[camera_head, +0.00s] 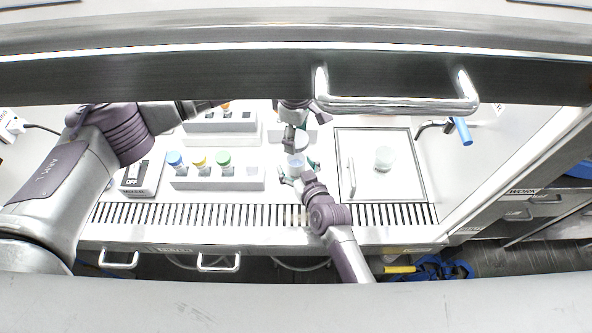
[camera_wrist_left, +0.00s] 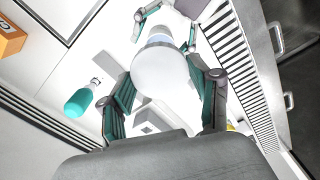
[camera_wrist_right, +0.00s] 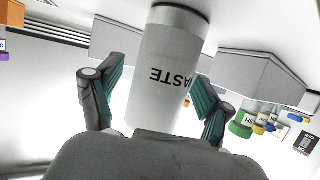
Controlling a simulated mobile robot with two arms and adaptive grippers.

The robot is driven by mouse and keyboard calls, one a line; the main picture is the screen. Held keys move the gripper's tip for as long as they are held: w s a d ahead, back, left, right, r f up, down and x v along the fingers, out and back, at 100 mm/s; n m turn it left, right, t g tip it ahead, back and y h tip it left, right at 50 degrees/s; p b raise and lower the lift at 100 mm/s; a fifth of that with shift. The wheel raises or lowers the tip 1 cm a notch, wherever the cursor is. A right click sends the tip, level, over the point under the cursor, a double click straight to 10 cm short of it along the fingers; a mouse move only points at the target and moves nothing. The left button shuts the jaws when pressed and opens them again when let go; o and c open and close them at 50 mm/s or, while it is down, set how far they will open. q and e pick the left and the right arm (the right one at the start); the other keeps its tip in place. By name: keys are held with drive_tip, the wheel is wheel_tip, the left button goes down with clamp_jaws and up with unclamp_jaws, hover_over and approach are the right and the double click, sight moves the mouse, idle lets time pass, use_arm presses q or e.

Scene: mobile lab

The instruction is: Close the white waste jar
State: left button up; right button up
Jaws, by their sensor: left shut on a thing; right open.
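The white waste jar (camera_wrist_right: 160,75) stands upright on the worktop, its WASTE label upside down in the right wrist view. In the head view the jar (camera_head: 296,161) is partly hidden by my grippers. My right gripper (camera_wrist_right: 156,92) is open, with a finger on each side of the jar; it also shows in the head view (camera_head: 300,172). My left gripper (camera_head: 296,138) is shut on a round white lid (camera_wrist_left: 165,80) above the jar. The jar's pale bluish upper part (camera_wrist_left: 159,38) shows beyond the lid in the left wrist view. I cannot tell whether lid and jar touch.
A grey rack (camera_head: 237,183) with blue-, yellow- and green-capped bottles stands left of the jar. Another rack (camera_head: 222,127) is behind it. A framed tray area (camera_head: 405,190) with a white cup (camera_head: 384,157) lies right. The sash bar (camera_head: 200,75) crosses above the worktop.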

clamp_jaws()
use_arm(q)
hover_over(296, 155)
drive_tip(key=s, duration=0.2)
drive_tip(key=shift+s+f, duration=0.15)
drive_tip(key=shift+f, duration=2.35)
drive_tip(key=shift+f, duration=0.1)
drive_tip(key=shift+f, duration=0.75)
drive_tip(key=shift+f, duration=0.6)
